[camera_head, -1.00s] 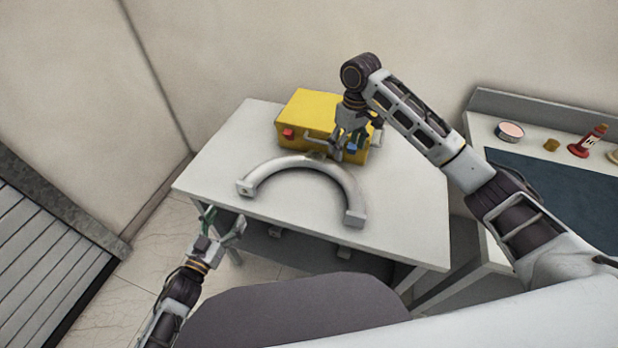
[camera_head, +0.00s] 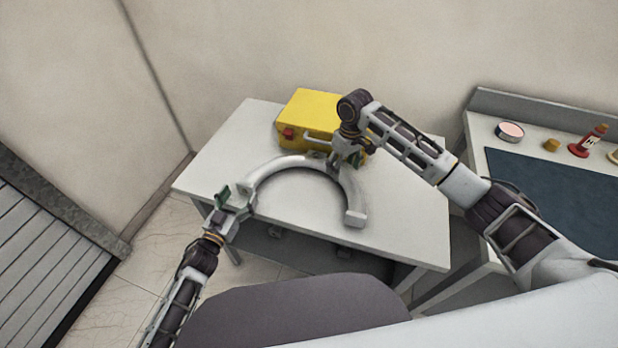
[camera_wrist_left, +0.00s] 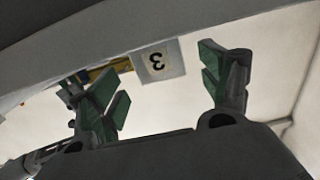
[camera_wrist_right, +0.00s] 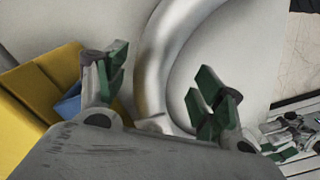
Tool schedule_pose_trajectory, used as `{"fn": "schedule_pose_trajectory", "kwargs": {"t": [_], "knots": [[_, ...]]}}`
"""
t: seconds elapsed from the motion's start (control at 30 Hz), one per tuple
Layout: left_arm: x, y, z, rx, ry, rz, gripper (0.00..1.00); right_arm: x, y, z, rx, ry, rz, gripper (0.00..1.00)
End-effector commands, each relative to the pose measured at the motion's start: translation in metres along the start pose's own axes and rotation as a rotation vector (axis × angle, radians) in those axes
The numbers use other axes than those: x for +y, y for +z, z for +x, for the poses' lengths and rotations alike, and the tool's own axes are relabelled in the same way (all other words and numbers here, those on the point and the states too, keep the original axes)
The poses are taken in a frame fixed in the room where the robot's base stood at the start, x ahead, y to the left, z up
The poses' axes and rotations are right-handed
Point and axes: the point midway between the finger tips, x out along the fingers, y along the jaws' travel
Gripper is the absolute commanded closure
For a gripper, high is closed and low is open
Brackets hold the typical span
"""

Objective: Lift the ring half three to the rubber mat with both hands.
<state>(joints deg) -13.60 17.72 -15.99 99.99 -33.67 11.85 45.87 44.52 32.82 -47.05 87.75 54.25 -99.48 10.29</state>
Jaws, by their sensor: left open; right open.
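The ring half three (camera_head: 270,170), a pale grey arc, lies on the white table with its ends toward the front. My left gripper (camera_head: 236,198) is open at its left end. In the left wrist view the end face marked 3 (camera_wrist_left: 157,62) shows between the open fingers (camera_wrist_left: 165,85). My right gripper (camera_head: 345,157) is open over the far right part of the arc. In the right wrist view the ring half (camera_wrist_right: 165,45) runs between the spread fingers (camera_wrist_right: 155,75); contact cannot be told. The dark blue rubber mat (camera_head: 560,190) lies on the right bench.
A yellow case (camera_head: 310,108) stands right behind the ring half, close to my right gripper. The white table (camera_head: 410,215) is bare at right and left.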

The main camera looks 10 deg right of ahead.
Motion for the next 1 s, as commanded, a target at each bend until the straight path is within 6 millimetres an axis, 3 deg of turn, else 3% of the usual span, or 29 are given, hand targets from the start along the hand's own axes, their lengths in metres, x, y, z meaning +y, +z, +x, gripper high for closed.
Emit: {"fn": "schedule_pose_trajectory", "kwargs": {"t": [0.5,0.93,1.0], "knots": [[0.0,0.0,0.038,0.0,-0.001,0.0,0.21,0.0,0.0,0.042,-0.001,-0.001,0.001,0.31],[0.0,0.0,0.042,-0.001,0.0,0.0,0.21,0.0,0.0,0.046,0.0,0.0,0.0,0.31],[0.0,0.0,0.042,-0.001,0.0,0.0,0.28,0.0,0.0,0.046,0.0,0.0,0.0,0.38]]}}
